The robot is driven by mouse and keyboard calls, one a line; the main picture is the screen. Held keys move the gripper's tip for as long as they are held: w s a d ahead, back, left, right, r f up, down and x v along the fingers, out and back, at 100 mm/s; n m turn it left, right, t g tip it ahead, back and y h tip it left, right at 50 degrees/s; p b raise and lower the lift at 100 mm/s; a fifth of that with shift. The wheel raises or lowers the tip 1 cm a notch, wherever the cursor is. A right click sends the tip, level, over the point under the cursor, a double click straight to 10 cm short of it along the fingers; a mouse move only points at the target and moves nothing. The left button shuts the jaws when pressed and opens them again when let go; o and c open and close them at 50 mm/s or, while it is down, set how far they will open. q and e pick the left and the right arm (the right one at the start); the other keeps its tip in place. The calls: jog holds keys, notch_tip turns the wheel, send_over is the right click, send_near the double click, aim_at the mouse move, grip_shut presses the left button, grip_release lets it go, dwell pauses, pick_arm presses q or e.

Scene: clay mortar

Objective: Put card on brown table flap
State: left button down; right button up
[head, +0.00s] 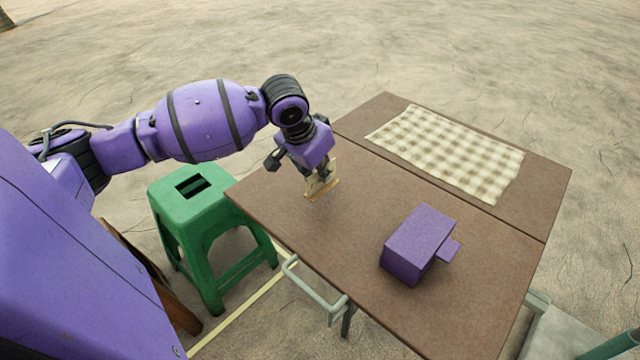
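My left gripper (317,178) hangs over the left part of the brown table, pointing down. It appears shut on a small tan card (324,187), which is tilted and partly hidden by the fingers. The card seems to be just above the tabletop; I cannot tell whether its lower edge touches. The brown table (340,240) has a seam across it, with a far brown section (545,185) beyond the seam. I cannot tell which section is the flap. My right gripper is not in view.
A checked cloth (445,150) covers much of the far section. A purple box (420,240) with a small protruding block stands on the near section, towards the right. A green stool (205,205) stands left of the table. The tabletop between gripper and box is clear.

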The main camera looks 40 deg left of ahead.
aim_at(319, 183)
pick_arm(q)
jog(key=f, duration=0.2)
jog(key=f+b, duration=0.1)
jog(key=f, duration=0.1)
jog(key=shift+a, duration=0.3)
jog(key=shift+r, duration=0.1)
jog(key=c, duration=2)
grip_release()
